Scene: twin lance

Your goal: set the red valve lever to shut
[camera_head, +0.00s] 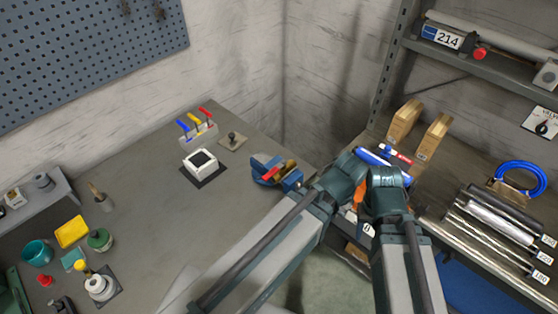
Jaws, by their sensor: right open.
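The red lever (205,111) is the rightmost of three on a small grey valve block (201,137) at the back of the left bench. A yellow lever (194,117) and a blue lever (182,124) stand beside it. All three point roughly the same way. My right gripper (385,177) is open over the right bench edge, well right of the block and apart from it. My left gripper (343,174) is close beside it. Its jaws are turned away and hidden.
A white box with a black top (200,161) stands in front of the block. A post on a plate (232,140) is right of it. A blue vise (290,180) stands at the bench edge. Wooden blocks (404,119) and rods are on the right bench.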

